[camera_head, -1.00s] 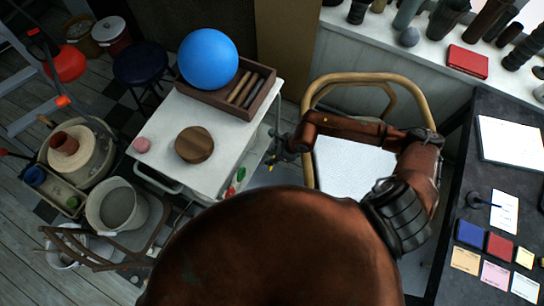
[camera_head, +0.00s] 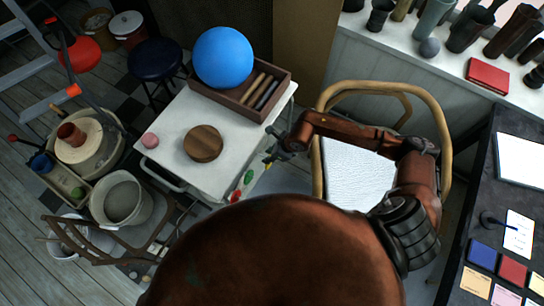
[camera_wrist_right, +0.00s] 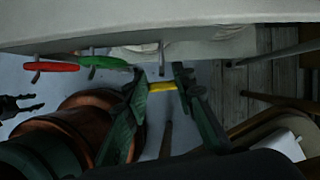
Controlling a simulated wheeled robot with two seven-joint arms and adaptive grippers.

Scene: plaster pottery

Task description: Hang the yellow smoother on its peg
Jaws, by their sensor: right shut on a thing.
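My right gripper (camera_head: 272,157) is beside the right side of the white cart (camera_head: 180,118). In the right wrist view, my right gripper (camera_wrist_right: 163,92) is shut on the yellow smoother (camera_wrist_right: 163,86), which lies crosswise between the fingers. A bare peg (camera_wrist_right: 161,58) under the cart's edge appears just above the smoother; whether they touch is unclear. A red smoother (camera_wrist_right: 50,67) and a green smoother (camera_wrist_right: 106,62) hang on pegs to the left. They also show in the head view, red (camera_head: 235,196) and green (camera_head: 248,178). A dark forked shape, apparently my left gripper (camera_wrist_right: 34,103), is open at the left edge.
The cart top holds a blue ball (camera_head: 223,58), a wooden tray (camera_head: 277,102) with tools, a wooden disc (camera_head: 203,143) and a pink lump (camera_head: 150,140). A wooden-framed chair (camera_head: 443,120) stands right of the cart, beneath my right arm. A dark table (camera_head: 470,200) is farther right.

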